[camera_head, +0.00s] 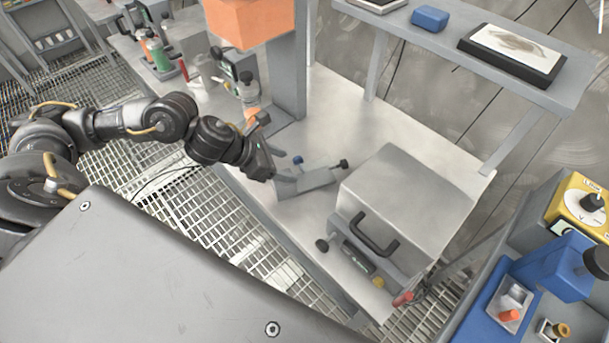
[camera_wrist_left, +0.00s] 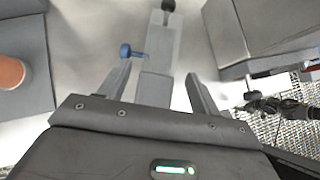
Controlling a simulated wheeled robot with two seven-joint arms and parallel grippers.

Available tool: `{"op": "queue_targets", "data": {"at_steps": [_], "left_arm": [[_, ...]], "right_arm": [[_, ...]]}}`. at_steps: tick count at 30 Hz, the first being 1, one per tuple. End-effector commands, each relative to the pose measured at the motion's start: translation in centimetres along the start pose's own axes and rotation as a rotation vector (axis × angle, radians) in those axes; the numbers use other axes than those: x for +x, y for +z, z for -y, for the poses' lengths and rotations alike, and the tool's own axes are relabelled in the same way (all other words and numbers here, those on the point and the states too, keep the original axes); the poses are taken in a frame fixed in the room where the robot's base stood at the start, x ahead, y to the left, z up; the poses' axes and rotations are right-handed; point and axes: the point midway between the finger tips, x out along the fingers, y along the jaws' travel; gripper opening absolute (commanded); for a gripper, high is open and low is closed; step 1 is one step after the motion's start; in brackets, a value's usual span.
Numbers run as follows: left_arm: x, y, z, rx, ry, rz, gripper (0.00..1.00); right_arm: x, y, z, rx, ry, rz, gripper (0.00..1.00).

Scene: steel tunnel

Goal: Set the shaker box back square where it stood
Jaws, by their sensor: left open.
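The likely shaker box, a large grey metal box (camera_head: 405,205) with a black handle, stands upright on the pale table (camera_head: 410,127) right of centre. Its front has a dark panel, a black knob and a yellow button. Part of it shows at the upper right of the left wrist view (camera_wrist_left: 235,30). My left gripper (camera_head: 278,160) is open, left of the box and apart from it. In the left wrist view its fingers (camera_wrist_left: 158,75) point at a grey bar (camera_wrist_left: 160,60) with blue and black knobs. Whether they touch the bar I cannot tell.
An orange block on a grey post (camera_head: 287,75) stands behind my left gripper. A raised shelf (camera_head: 430,48) with a blue block is at the back. Blue and yellow equipment (camera_head: 555,265) is at the lower right. Bare table lies behind the box.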

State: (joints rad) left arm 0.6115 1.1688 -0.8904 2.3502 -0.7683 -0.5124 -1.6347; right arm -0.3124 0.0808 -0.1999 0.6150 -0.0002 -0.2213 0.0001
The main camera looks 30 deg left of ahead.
Motion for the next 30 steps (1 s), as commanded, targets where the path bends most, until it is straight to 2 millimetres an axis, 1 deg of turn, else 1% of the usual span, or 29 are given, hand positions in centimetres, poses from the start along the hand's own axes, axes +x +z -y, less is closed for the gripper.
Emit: {"op": "queue_targets", "data": {"at_steps": [1,3,7,10,15,18,21,29,30], "left_arm": [[0.6,0.0,0.1,-0.002,-0.002,-0.001,0.64],[1.1,-0.1,0.0,-0.002,0.0,-0.002,0.64],[1.3,-0.2,0.0,-0.001,0.003,-0.003,0.64],[1.6,-0.1,0.0,-0.003,0.002,-0.003,0.64],[4.0,0.0,0.3,-0.006,0.0,-0.004,0.64],[5.4,-0.1,0.2,-0.005,0.002,-0.003,0.64],[6.2,-0.2,0.2,-0.004,0.003,-0.002,0.64],[6.4,-0.2,0.2,-0.003,0.004,-0.002,0.64],[6.4,-0.2,0.2,-0.003,0.004,-0.002,0.58]], "right_arm": [[-0.1,-0.2,-0.1,0.0,0.001,-0.002,0.78],[-0.1,-0.6,-0.2,-0.001,0.002,-0.007,0.78],[-0.1,-1.5,-0.4,-0.001,0.004,-0.02,0.78],[-0.3,-1.8,-0.4,-0.001,0.005,-0.024,0.78],[-1.4,-1.7,-0.4,-0.001,0.004,-0.022,0.78],[-1.4,-1.6,-0.3,-0.001,0.004,-0.021,0.78],[-1.5,-1.5,-0.3,0.0,0.004,-0.02,0.78],[-1.5,-1.4,-0.1,0.0,0.002,-0.019,0.78],[-1.5,-1.4,-0.1,0.001,0.001,-0.019,0.78]]}}
